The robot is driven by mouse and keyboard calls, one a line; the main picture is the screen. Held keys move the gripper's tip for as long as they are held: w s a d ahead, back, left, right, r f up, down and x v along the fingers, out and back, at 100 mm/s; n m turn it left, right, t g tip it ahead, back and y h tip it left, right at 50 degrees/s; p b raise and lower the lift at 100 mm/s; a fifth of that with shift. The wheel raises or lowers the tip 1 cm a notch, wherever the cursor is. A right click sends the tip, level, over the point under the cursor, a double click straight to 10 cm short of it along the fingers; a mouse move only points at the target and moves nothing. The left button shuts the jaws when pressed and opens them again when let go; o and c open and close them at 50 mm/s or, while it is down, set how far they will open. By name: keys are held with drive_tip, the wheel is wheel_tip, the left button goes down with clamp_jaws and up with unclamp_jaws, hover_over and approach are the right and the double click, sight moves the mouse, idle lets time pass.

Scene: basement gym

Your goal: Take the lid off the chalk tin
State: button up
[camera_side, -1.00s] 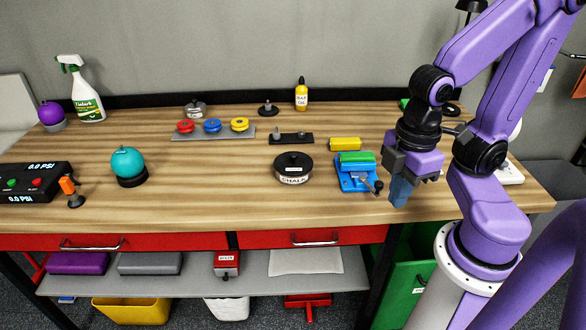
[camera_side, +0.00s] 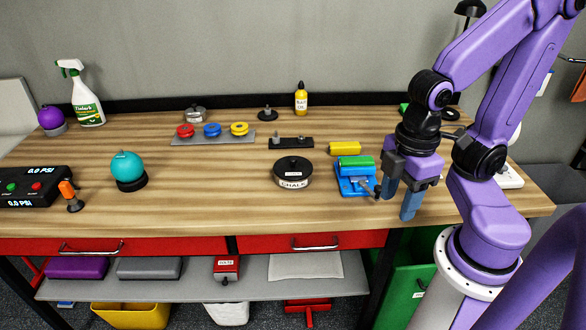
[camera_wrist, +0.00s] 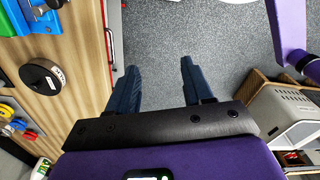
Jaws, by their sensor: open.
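The chalk tin (camera_side: 293,181) stands upright near the middle of the workbench, with a white label reading CHALK on its side. Its black lid (camera_side: 293,166), with a small knob on top, sits on it. The tin also shows at the left of the wrist view (camera_wrist: 40,92). My gripper (camera_side: 399,201) is open and empty, with two blue fingers pointing down near the bench's front edge, well to the right of the tin. In the wrist view my gripper (camera_wrist: 158,78) has its fingers spread apart over the floor beyond the bench edge.
A blue clamp-like fixture (camera_side: 356,185) with a green bar stands between the tin and my gripper. A yellow block (camera_side: 345,148) lies behind it. A dark strip with pegs (camera_side: 291,142) lies behind the tin. The wood left of the tin is clear.

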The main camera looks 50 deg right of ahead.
drive_tip(key=w+a+r+n, duration=0.1)
drive_tip(key=w+a+r, duration=0.15)
drive_tip(key=w, duration=0.85)
drive_tip(key=r+n, duration=0.2)
drive_tip(key=n, duration=0.2)
hover_over(293, 159)
drive_tip(key=f, duration=1.1)
drive_tip(key=shift+s+d, duration=0.15)
drive_tip(key=shift+s, duration=0.05)
drive_tip(key=shift+w+f, duration=0.2)
drive_tip(key=shift+f, duration=3)
drive_tip(key=shift+c, duration=0.4)
clamp_jaws()
